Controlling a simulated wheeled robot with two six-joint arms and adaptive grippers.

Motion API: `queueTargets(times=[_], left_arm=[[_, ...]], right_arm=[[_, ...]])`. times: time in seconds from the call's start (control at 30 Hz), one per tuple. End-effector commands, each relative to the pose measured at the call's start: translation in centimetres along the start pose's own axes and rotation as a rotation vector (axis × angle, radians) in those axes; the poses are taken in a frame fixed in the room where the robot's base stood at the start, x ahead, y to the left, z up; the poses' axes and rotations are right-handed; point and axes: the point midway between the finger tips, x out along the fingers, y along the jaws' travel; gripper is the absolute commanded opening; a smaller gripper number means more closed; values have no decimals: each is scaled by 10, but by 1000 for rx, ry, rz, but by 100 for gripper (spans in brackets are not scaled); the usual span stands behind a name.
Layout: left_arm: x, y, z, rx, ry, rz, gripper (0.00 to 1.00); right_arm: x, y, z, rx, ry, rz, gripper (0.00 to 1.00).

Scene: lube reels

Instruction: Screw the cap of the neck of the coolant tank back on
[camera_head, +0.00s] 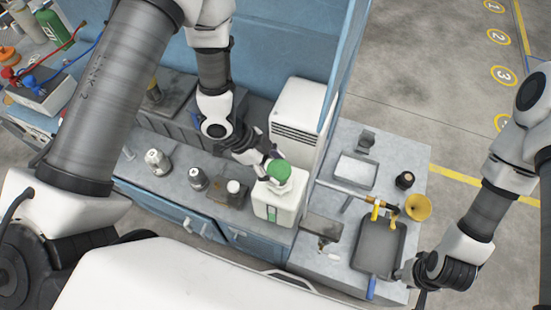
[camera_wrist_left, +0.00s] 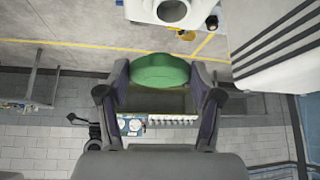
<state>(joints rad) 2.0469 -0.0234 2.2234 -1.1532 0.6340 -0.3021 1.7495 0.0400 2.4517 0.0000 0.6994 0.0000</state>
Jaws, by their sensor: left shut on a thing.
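A green cap (camera_head: 279,170) is held in my left gripper (camera_head: 265,170), just above the white coolant tank (camera_head: 273,207) in the head view. In the left wrist view the green cap (camera_wrist_left: 160,72) sits between the two fingers of my left gripper (camera_wrist_left: 160,82). There the tank's white round neck (camera_wrist_left: 172,10) shows at the top edge, apart from the cap. In the head view the cap hides the neck. My right gripper (camera_head: 402,277) is low at the right, by the edge of a dark tray; its fingers are too unclear to read.
A white vented box (camera_head: 300,115) stands close behind the tank. At the right are the dark tray (camera_head: 380,246) and a yellow funnel (camera_head: 418,207).

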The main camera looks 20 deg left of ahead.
Motion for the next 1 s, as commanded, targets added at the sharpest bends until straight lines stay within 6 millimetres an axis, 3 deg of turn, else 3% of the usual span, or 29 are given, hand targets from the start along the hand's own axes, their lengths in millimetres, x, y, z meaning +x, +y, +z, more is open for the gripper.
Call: queueTargets(times=[1.0], left_arm=[[48,-1,31,4,3,0,27]], right_arm=[[41,0,-1,0,3,0,40]])
